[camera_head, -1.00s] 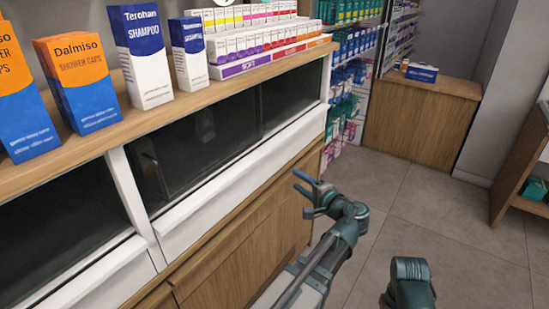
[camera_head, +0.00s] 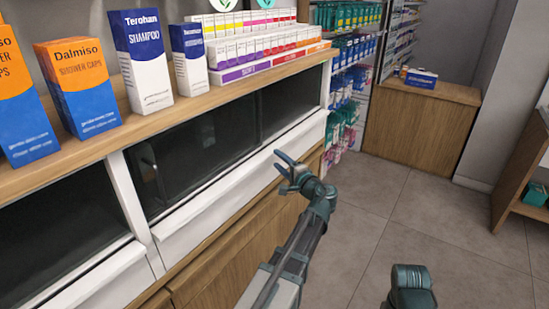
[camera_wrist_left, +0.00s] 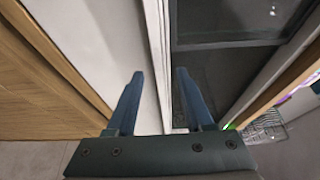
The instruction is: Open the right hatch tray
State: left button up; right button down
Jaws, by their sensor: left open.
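The right hatch tray (camera_head: 235,190) is the long white front below the right dark glass panes (camera_head: 205,150) of the counter. It looks closed against the counter. My left gripper (camera_head: 279,163) is open and empty by the upper edge of that tray, towards its right end. In the left wrist view, the white tray front (camera_wrist_left: 95,45) and its upper rim lie ahead of my open left gripper (camera_wrist_left: 156,88). One finger is on the white side and the other on the dark glass side. I cannot tell whether they touch. My right gripper is out of view.
The counter top (camera_head: 90,150) holds a shampoo box (camera_head: 142,62), a shower caps box (camera_head: 78,90) and several small cartons. A left hatch tray (camera_head: 85,280) adjoins. Open floor (camera_head: 390,220) lies right, before a wooden counter (camera_head: 420,120).

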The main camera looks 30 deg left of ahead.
aim_at(273, 155)
pick_arm(q)
jog(key=shift+x, duration=1.7)
jog(key=shift+c, duration=0.4)
grip_shut()
